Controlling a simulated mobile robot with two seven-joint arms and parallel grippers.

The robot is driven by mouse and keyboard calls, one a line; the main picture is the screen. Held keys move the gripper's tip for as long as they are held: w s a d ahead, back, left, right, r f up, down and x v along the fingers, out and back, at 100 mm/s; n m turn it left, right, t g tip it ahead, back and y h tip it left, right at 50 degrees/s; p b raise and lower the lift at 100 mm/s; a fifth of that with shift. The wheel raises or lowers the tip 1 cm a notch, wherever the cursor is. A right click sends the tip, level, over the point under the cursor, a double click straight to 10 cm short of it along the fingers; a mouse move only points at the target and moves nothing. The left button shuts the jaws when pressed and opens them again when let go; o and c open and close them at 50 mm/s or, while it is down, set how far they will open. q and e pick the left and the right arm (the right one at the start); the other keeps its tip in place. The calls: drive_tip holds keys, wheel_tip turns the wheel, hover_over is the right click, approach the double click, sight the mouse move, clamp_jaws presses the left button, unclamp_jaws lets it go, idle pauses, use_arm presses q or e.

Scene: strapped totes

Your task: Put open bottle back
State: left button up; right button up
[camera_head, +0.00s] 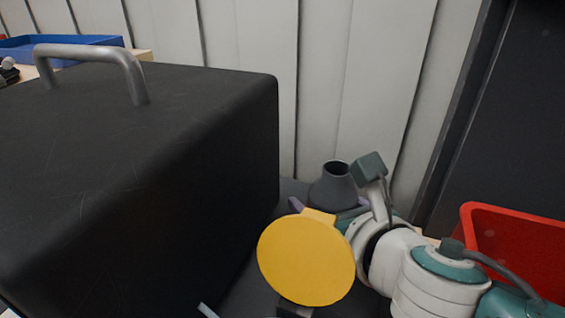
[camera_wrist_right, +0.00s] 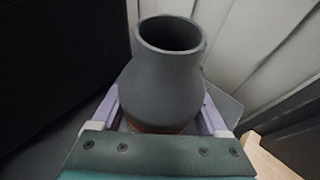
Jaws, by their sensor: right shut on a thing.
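The open bottle (camera_wrist_right: 165,85) is dark grey, with a wide round open mouth and sloping shoulders. It stands upright or nearly so in the right wrist view, with a reddish-brown band low on it. My right gripper (camera_wrist_right: 161,112) is shut on it, with a purple finger on each side of its body. In the head view the bottle (camera_head: 334,187) shows behind my right wrist, right of the large black box. Its lower part is hidden there, and I cannot tell whether its base touches the dark surface below. My left gripper is not in view.
A large black box (camera_head: 225,150) with a grey handle (camera_head: 128,70) fills the left. A yellow disc (camera_head: 306,258) stands in front of my right wrist. A red bin (camera_head: 515,240) is at the right. A ribbed pale wall (camera_head: 330,70) closes the back. A blue tray (camera_head: 60,48) lies far left.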

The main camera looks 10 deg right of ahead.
sight(331, 209)
drive_tip(key=shift+f, duration=0.15)
drive_tip(key=shift+f, duration=0.1)
drive_tip(key=shift+f, duration=0.15)
drive_tip(key=o, duration=1.5)
drive_tip(key=shift+o, duration=0.2)
drive_tip(key=shift+r, duration=0.35)
drive_tip(key=p+v, duration=0.3)
drive_tip(key=v, duration=0.3)
drive_tip(key=shift+s+r, duration=0.1)
drive_tip(key=shift+s, duration=0.25)
drive_tip(key=shift+s+r+p, duration=0.1)
drive_tip(key=shift+s+p, duration=0.2)
drive_tip(key=shift+s, duration=0.05)
